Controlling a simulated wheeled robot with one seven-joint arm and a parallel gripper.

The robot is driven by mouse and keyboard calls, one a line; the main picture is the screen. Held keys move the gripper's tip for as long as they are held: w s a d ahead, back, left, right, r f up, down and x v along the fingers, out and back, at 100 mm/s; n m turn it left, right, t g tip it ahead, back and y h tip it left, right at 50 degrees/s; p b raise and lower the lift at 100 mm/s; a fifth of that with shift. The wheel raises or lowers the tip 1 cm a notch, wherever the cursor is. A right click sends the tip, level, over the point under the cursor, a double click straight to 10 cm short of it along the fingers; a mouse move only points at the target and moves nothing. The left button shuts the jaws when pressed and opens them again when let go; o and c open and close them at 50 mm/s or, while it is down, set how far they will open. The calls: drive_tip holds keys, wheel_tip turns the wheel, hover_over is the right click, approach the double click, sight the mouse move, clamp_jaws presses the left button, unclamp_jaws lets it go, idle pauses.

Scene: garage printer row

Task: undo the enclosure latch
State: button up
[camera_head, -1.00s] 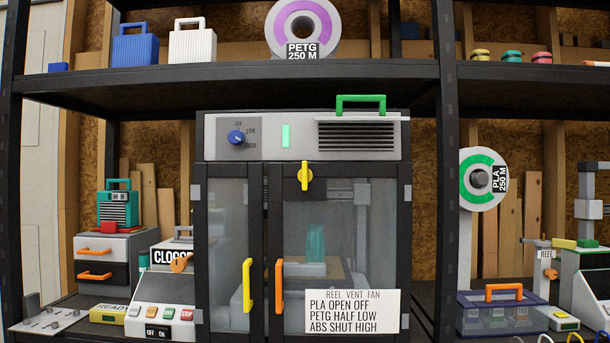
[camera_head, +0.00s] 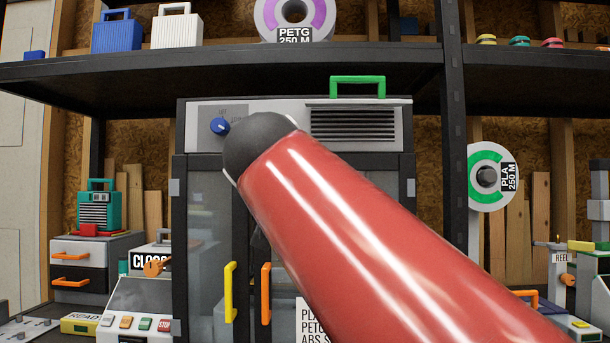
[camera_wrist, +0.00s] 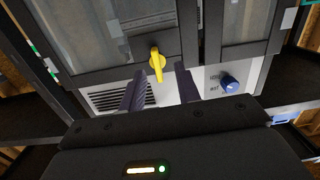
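The yellow enclosure latch (camera_wrist: 156,62) sits at the door frame's edge by the vent panel in the wrist view, which shows the enclosure upside down. Its narrow end points toward the vent panel. My gripper (camera_wrist: 160,71) is open, with one dark finger on each side of the latch in the picture. I see gaps beside the latch and cannot tell how far the fingertips are from it in depth. In the head view my red arm hides the latch and my gripper. The enclosure doors (camera_head: 209,230) look shut, with a yellow handle (camera_head: 230,292) and an orange handle (camera_head: 266,293).
A blue knob (camera_head: 220,126) and a vent grille (camera_head: 353,124) are on the panel above the doors. A green handle (camera_head: 358,80) stands on top, under the dark shelf (camera_head: 300,67). A control box (camera_head: 135,300) stands at the lower left.

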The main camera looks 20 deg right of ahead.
drive_tip(key=w+d+r+p, duration=0.1)
drive_tip(key=w+d+r, duration=0.1)
drive_tip(key=w, duration=0.5)
drive_tip(key=shift+w+d+r+m+t+p, duration=0.3)
drive_tip(key=shift+w+d+r+p, duration=0.05)
drive_tip(key=shift+d, duration=0.4)
drive_tip(key=shift+c, duration=0.4)
clamp_jaws()
